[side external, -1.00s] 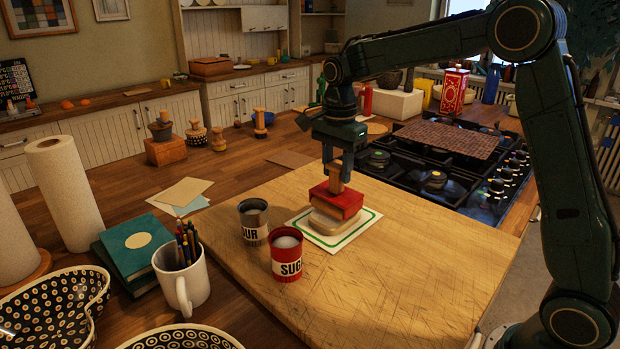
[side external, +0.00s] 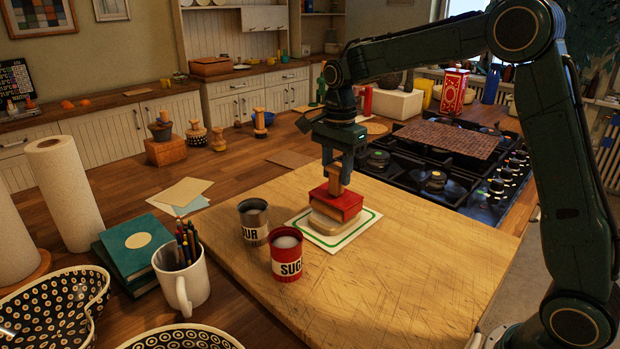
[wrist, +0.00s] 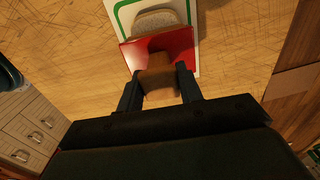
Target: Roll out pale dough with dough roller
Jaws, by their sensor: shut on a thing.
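The dough roller shows as a red block (side external: 336,203) with an upright wooden handle (side external: 334,180). My gripper (side external: 339,168) is shut on the handle from above. The pale dough (side external: 331,226) is a rounded slab under the red block, and the two appear to touch. The dough lies on a white sheet with a green border (side external: 356,236), on the wooden board. In the wrist view, my gripper (wrist: 160,88) has a finger on each side of the handle. The red block (wrist: 172,48) hides part of the dough (wrist: 157,19) there.
A flour tin (side external: 253,222) and a red sugar tin (side external: 287,255) stand left of the sheet on the board (side external: 400,290). The black gas hob (side external: 435,180) is behind to the right. The board's front right is clear.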

